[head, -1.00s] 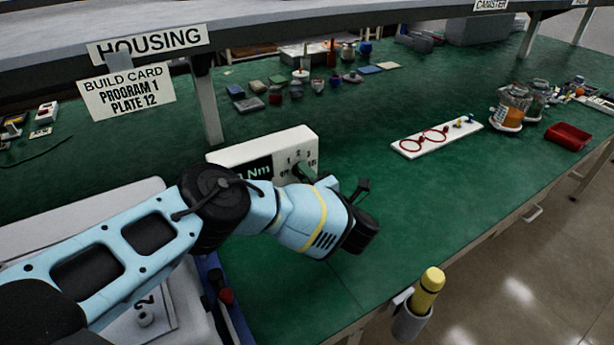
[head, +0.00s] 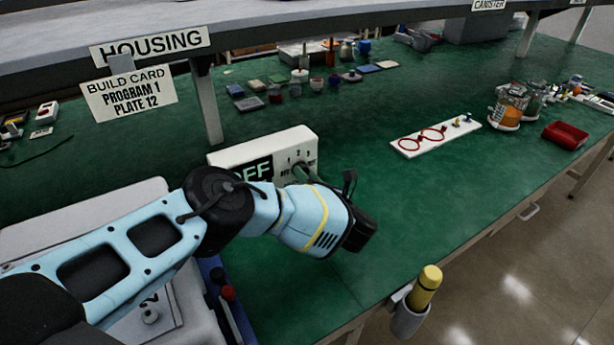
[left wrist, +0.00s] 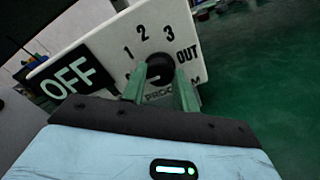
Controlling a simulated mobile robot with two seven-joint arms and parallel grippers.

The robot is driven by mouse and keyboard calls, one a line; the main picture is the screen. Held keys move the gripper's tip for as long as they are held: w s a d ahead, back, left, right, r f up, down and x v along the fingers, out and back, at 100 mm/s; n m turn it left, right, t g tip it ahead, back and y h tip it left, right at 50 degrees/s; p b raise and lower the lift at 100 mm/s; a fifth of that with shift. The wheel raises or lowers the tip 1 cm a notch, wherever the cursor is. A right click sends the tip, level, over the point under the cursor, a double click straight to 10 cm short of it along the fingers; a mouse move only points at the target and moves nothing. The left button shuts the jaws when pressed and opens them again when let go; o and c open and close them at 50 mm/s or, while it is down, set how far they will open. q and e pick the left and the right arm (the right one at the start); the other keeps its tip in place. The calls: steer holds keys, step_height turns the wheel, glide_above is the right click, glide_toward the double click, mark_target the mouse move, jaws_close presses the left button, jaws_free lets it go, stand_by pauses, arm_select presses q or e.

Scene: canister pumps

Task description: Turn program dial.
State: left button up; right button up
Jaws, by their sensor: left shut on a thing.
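The white program box (head: 300,140) stands on the green bench behind my left arm, and its display reads "OFF" (head: 252,172). In the left wrist view the black program dial (left wrist: 160,70) sits on the box face, with marks 1, 2, 3 and OUT around it. A mark at its lower left is mostly hidden. My left gripper (left wrist: 162,88) has its two green fingers on either side of the dial and is shut on it. In the head view my wrist hides most of the dial. My right gripper is not in view.
A build card (head: 128,93) reads "PROGRAM 1 PLATE 12". A white plate with red rings (head: 435,138), canisters (head: 508,105) and a red tray (head: 565,135) lie to the right. A yellow bottle (head: 426,285) sits in a holder at the bench edge. The bench right of the box is clear.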

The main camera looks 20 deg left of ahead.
arm_select(q)
steer(key=shift+n, duration=0.3)
steer(key=o, duration=1)
steer(key=shift+c, duration=0.2)
steer(key=v, duration=0.8)
